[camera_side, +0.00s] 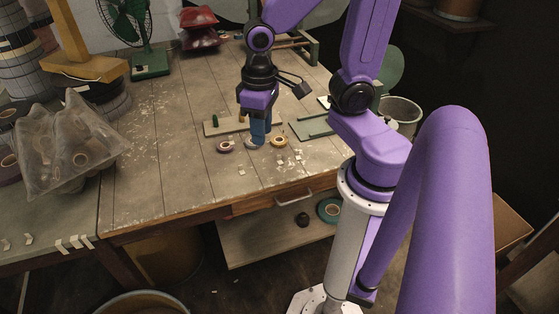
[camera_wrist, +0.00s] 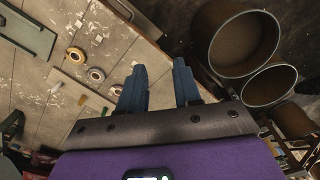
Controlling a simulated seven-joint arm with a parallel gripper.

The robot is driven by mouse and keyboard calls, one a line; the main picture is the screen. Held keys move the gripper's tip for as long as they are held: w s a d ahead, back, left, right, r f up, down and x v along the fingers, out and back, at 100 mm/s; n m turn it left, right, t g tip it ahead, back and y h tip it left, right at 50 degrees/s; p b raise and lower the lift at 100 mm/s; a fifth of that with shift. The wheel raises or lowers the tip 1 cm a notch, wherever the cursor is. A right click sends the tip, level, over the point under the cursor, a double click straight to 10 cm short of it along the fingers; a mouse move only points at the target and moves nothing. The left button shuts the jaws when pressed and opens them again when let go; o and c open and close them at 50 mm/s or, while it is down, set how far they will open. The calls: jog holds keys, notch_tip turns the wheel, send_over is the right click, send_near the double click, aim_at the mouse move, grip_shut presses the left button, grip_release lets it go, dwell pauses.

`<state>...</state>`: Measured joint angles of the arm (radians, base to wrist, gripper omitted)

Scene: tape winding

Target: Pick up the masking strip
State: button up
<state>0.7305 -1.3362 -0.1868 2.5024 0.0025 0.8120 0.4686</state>
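My gripper (camera_side: 258,138) is low over the worktable, fingers pointing down by the tape rolls. In the wrist view the two blue fingers (camera_wrist: 160,75) stand apart with nothing between them. Three tape rolls show in the side view: a pinkish one (camera_side: 223,146) at left, a pale one (camera_side: 250,143) partly behind the fingers, and a yellowish one (camera_side: 278,141) at right. Small pale strips (camera_side: 75,242) hang at the left table edge. I cannot tell which strip is masking.
A wooden board (camera_side: 228,127) with a green and a yellow peg lies behind the rolls. A green plate (camera_side: 308,130) lies to its right. A plastic bag of rolls (camera_side: 68,150) stands at left. Round bins (camera_wrist: 243,42) stand beyond the table edge.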

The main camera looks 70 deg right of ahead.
jog(key=w+d+f+m, duration=0.2)
jog(key=w+d+m, duration=0.3)
jog(key=m, duration=2.3)
send_over(280, 160)
jog(key=shift+d+f, duration=0.1)
jog(key=shift+f, duration=8)
jog(key=shift+f+g, duration=0.1)
jog(key=shift+g, duration=0.2)
jog(key=shift+w+f, duration=0.1)
jog(key=shift+f, duration=0.1)
jog(key=shift+w+f, duration=0.15)
jog(key=shift+f, duration=2.15)
